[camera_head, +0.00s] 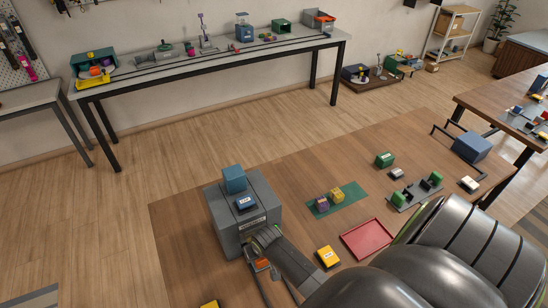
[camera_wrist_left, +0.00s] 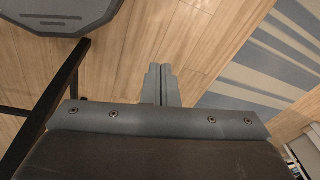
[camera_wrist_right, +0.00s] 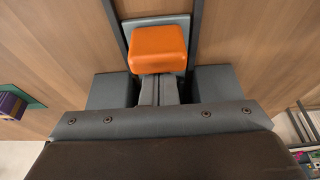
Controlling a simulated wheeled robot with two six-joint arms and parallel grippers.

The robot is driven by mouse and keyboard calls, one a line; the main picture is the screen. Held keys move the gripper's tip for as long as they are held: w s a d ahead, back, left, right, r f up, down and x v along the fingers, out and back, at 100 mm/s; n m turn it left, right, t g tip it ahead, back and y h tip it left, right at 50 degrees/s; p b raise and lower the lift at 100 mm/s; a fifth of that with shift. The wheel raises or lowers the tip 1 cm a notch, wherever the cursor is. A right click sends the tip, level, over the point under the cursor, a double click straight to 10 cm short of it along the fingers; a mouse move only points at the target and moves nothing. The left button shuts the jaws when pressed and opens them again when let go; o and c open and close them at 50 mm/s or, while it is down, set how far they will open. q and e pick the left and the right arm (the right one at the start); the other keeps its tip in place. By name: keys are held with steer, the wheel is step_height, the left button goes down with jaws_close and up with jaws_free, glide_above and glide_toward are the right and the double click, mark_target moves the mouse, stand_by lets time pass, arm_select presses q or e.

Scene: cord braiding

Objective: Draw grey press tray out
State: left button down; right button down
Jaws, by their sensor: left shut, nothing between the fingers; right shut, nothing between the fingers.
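The grey press (camera_head: 228,222) stands on the brown table, with a blue block (camera_head: 234,179) and a labelled blue piece on top. A grey tray (camera_wrist_right: 152,22) lies between two dark rails beside the press, carrying an orange block (camera_wrist_right: 158,48). The orange block is partly visible in the head view (camera_head: 262,264), mostly behind my right arm. My right gripper (camera_wrist_right: 158,82) is shut and empty, close to the orange block's edge; whether it touches is unclear. Press sides (camera_wrist_right: 110,91) flank the fingers. My left gripper (camera_wrist_left: 161,68) is shut and empty over the floor.
A red tray (camera_head: 367,239), yellow box (camera_head: 327,257) and green mat (camera_head: 349,205) with small blocks lie right of the press. Green and white pieces stand farther right. My dark arm covers the lower right. Clear table lies between the press and mat.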

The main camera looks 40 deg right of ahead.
steer(key=shift+s+a, duration=0.2)
steer(key=shift+s, duration=0.5)
steer(key=shift+s+a, duration=0.15)
steer(key=shift+s, duration=0.45)
steer(key=shift+s+a, duration=0.2)
steer(key=shift+s, duration=0.65)
steer(key=shift+s+a, duration=0.2)
steer(key=shift+s, duration=0.65)
arm_select(q)
steer(key=shift+s+r, duration=0.15)
steer(key=shift+s, duration=0.6)
arm_select(e)
steer(key=shift+s+a, duration=0.3)
steer(key=shift+s, duration=0.9)
steer(key=shift+s+a, duration=0.25)
steer(key=shift+s, duration=0.9)
steer(key=shift+s+a, duration=0.3)
steer(key=shift+s, duration=0.9)
steer(key=shift+s+a, duration=0.15)
steer(key=shift+s, duration=0.5)
steer(key=shift+w, duration=0.6)
step_height(320, 180, up, 7)
